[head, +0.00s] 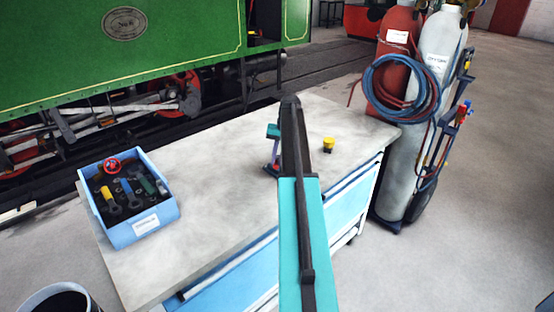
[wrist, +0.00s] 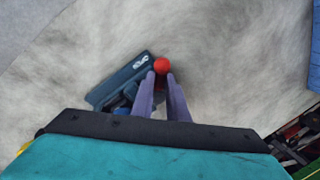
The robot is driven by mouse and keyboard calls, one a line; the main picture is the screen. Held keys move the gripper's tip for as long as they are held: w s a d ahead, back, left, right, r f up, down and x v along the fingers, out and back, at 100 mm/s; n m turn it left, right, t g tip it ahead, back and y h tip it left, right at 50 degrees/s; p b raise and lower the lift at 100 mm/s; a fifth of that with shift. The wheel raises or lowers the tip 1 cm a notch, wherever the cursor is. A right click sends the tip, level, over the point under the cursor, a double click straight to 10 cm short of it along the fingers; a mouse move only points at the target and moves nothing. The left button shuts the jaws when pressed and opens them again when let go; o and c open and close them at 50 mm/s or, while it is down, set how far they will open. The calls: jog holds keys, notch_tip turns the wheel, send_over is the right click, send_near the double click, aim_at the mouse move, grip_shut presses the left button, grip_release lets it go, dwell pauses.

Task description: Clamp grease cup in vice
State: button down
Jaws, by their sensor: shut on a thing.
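The blue vice (wrist: 118,85) is on the bench, mostly hidden behind my arm in the head view, where only a dark piece (head: 269,170) shows. Its handle has a red ball end (wrist: 162,65). My gripper (wrist: 162,76) has its two lavender fingers shut on the handle at the red ball. In the head view my gripper (head: 275,166) points down at the vice, left of my arm. A sliver of yellow (wrist: 38,133) shows at the wrist view's left edge.
A blue box (head: 144,229) of tools stands on the left of the grey bench top (head: 215,160). Gas cylinders (head: 436,110) with coiled hoses stand past its right end. A green locomotive (head: 170,45) is behind. A bin (head: 58,300) is at lower left.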

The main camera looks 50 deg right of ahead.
jog(key=shift+a+m, duration=0.15)
jog(key=shift+m, duration=0.15)
jog(key=m, duration=0.3)
jog(key=shift+w+a+f+m+h+b, duration=0.1)
jog(key=shift+w+a+m+h+b, duration=0.2)
jog(key=shift+w+a+m+h, duration=0.1)
jog(key=shift+w+d+m+h+b, duration=0.1)
jog(key=shift+w+m+h+b, duration=0.4)
jog(key=shift+m, duration=1.9)
jog(key=shift+w+d+m+h+p, duration=0.1)
jog(key=shift+w+m+h, duration=0.45)
jog(key=shift+m, duration=1.85)
jog(key=shift+w+m+h+b, duration=0.25)
jog(key=shift+w+m, duration=0.65)
jog(key=shift+m, duration=1.5)
jog(key=c, duration=1.7)
grip_release()
jog(key=shift+c, duration=0.2)
jog(key=shift+d, duration=0.1)
